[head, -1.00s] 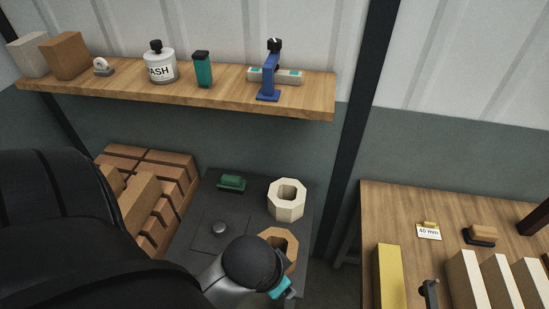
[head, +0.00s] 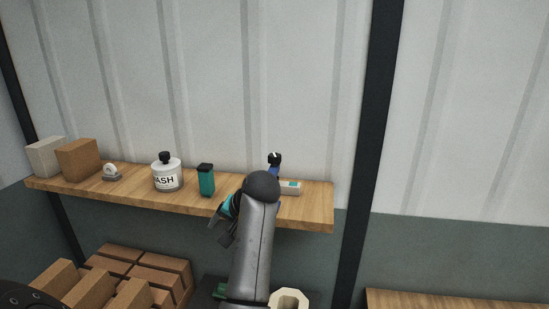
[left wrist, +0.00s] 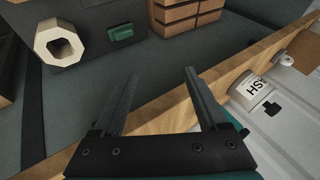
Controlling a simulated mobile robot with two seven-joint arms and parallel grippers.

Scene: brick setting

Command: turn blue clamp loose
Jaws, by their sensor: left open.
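The blue clamp (head: 275,172) stands on the wooden shelf, towards its right end, beside a pale block with teal marks (head: 290,187). Its black knob and a bit of blue show above my left arm's wrist; its lower part is hidden behind the arm. My left gripper (head: 222,230) is at the shelf's front edge, left of the clamp and apart from it. In the left wrist view its two dark fingers (left wrist: 160,75) are spread with nothing between them; the clamp is not seen there. My right gripper is not in view.
On the shelf (head: 130,190) stand a teal container (head: 206,180), a WASH bottle (head: 167,173), a tape dispenser (head: 111,172) and two blocks (head: 78,159). Below are stacked bricks (head: 160,265) and a pale octagonal ring (head: 289,299). A black post (head: 368,150) rises right of the shelf.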

